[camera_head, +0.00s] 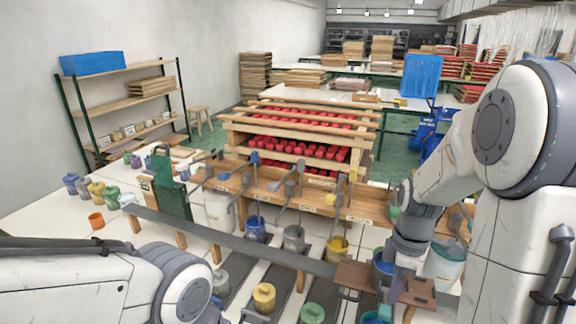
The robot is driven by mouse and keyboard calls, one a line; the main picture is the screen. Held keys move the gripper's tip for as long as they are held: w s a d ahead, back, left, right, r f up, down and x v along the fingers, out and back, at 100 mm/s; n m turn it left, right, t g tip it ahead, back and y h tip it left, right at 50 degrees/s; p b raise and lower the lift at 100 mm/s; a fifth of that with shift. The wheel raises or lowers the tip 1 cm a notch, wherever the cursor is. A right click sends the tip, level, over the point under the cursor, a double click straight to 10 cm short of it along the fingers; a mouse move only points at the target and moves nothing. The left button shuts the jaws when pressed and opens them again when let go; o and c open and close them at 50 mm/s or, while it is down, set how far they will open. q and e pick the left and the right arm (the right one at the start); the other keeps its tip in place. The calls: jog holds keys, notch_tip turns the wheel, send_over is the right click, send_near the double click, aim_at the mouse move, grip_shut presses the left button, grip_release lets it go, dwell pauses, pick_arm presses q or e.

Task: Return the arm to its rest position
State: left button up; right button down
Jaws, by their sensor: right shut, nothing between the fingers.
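My right arm comes in from the right and bends down at a white and grey wrist. My right gripper (390,284) points down at the lower right, over the brown wooden pieces (417,292) at the end of the grey rail. It is shut and empty; its fingertips are small and partly lost against the wood and a blue pot behind. My left arm lies across the lower left corner, and its gripper is out of the picture.
A long grey rail (245,246) crosses the bench. Paint pots stand near it: blue (256,231), grey (293,240) and yellow (337,250). Behind is a wooden rack (300,130) with red pieces. A shelf (130,103) stands left.

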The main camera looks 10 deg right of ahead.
jog(key=s+a+r+m+b, duration=0.1)
jog(key=s+a+m+b, duration=0.15)
jog(key=a, duration=1.25)
jog(key=s+a+m+b, duration=0.1)
jog(key=s+a+m, duration=0.1)
jog(key=s+a, duration=0.7)
jog(key=shift+s+a+r+t+y, duration=0.25)
jog(key=shift+s+a+t+y, duration=0.05)
jog(key=shift+s, duration=0.9)
